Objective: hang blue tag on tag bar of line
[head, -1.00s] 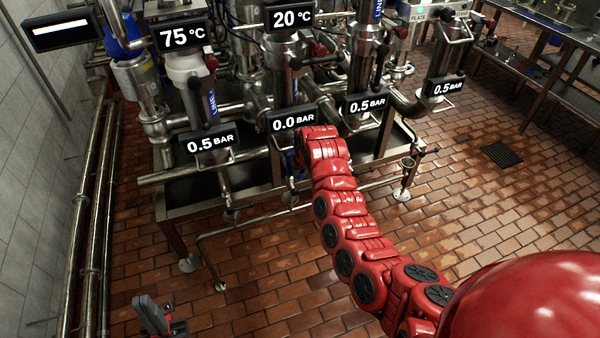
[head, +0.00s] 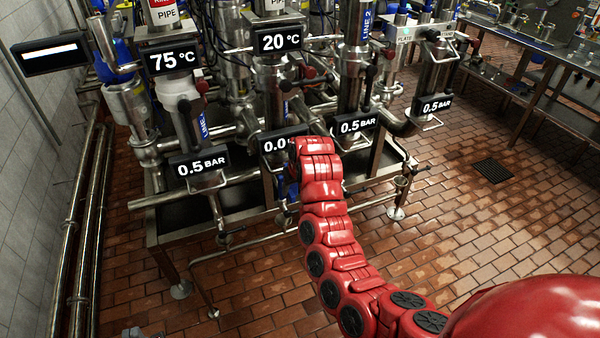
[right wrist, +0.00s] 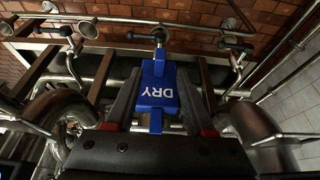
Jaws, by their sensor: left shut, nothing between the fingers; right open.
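The blue tag (right wrist: 158,88), lettered DRY, is in the right wrist view, where its lettering appears upside down. It lies between the two dark fingers of my right gripper (right wrist: 157,73), which is open around it; I cannot tell whether either finger touches it. A metal fitting (right wrist: 158,36) shows just beyond the tag; whether the tag hangs on anything is unclear. In the head view my red right arm reaches to the 0.0 BAR display (head: 280,145) and hides its gripper.
The valve rack carries displays reading 0.5 BAR (head: 202,164), 75 °C (head: 175,59) and 20 °C (head: 279,40). Pipes and valve handles crowd around my right arm. A steel table (head: 540,75) stands at the back right. The brick floor (head: 480,235) is open at the right.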

